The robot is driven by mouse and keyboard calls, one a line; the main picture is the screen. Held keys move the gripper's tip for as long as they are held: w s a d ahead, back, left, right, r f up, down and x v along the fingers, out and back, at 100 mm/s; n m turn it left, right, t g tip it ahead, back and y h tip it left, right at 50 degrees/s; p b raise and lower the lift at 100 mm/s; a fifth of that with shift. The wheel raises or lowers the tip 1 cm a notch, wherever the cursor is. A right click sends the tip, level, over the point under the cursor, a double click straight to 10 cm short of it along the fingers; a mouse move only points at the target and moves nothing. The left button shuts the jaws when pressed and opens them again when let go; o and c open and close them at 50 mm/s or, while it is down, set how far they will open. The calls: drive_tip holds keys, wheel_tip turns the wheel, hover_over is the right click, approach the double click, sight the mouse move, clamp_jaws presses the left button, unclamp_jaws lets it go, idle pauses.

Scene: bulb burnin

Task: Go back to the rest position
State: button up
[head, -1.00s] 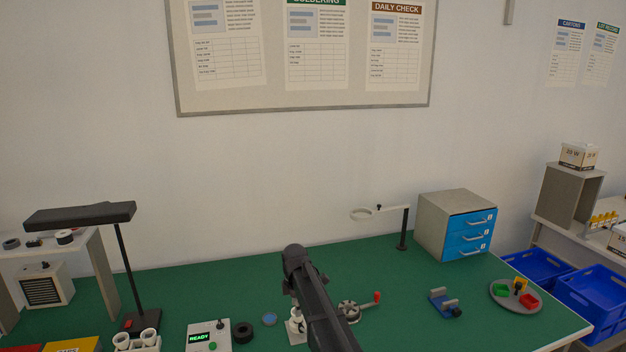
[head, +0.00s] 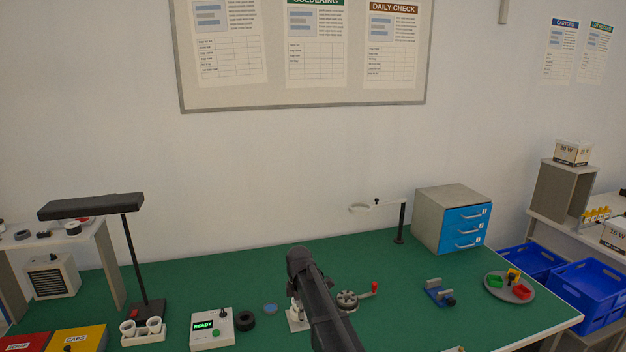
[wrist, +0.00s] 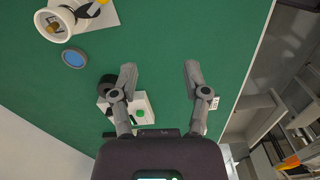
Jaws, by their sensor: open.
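In the wrist view my gripper (wrist: 160,82) is open, with nothing between its fingers. It hangs above the green bench top (wrist: 110,62). The tester box with a green button (wrist: 140,108) shows below and partly behind the left finger. In the head view my arm rises at the front middle of the bench and hides part of it; my fingers cannot be made out there. The same tester (head: 211,327) shows a lit READY display.
Near my arm stand a white socket stand, partly hidden, a crank with a red handle (head: 373,288), a blue disc (head: 269,308) and a black ring (head: 244,321). A black lamp (head: 91,206), a drawer cabinet (head: 440,215) and a round tray (head: 492,287) stand farther out. The bench's back middle is clear.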

drive_tip(key=s+d+f+m+b, duration=0.4)
drive_tip(key=s+d+m, duration=0.6)
drive_tip(key=s, duration=0.2)
drive_tip(key=s+d+f+m+b, duration=0.3)
drive_tip(key=s+d+m, duration=0.7)
drive_tip(key=s, duration=0.3)
drive_tip(key=shift+d+f+b, duration=0.4)
drive_tip(key=shift+d, duration=0.15)
drive_tip(key=shift+s+a, duration=0.1)
